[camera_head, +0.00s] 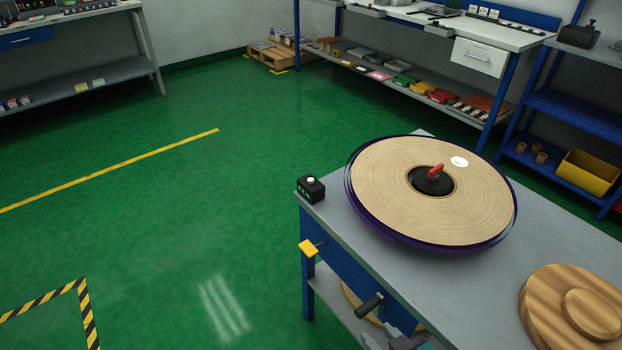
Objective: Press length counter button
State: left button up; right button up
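The length counter (311,190) is a small black box with a white round button (310,181) on top and small green markings on its front. It sits at the far left corner of the grey workbench (335,215). My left gripper is not in view.
A large tape roll (390,190) with a red-handled hub (433,178) lies right of the counter. A yellow knob (308,248) and a black handle (369,304) stick out from the bench side. A wooden disc (560,300) lies at right. Green floor left is clear.

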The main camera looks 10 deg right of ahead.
grip_shut()
dwell(1.5)
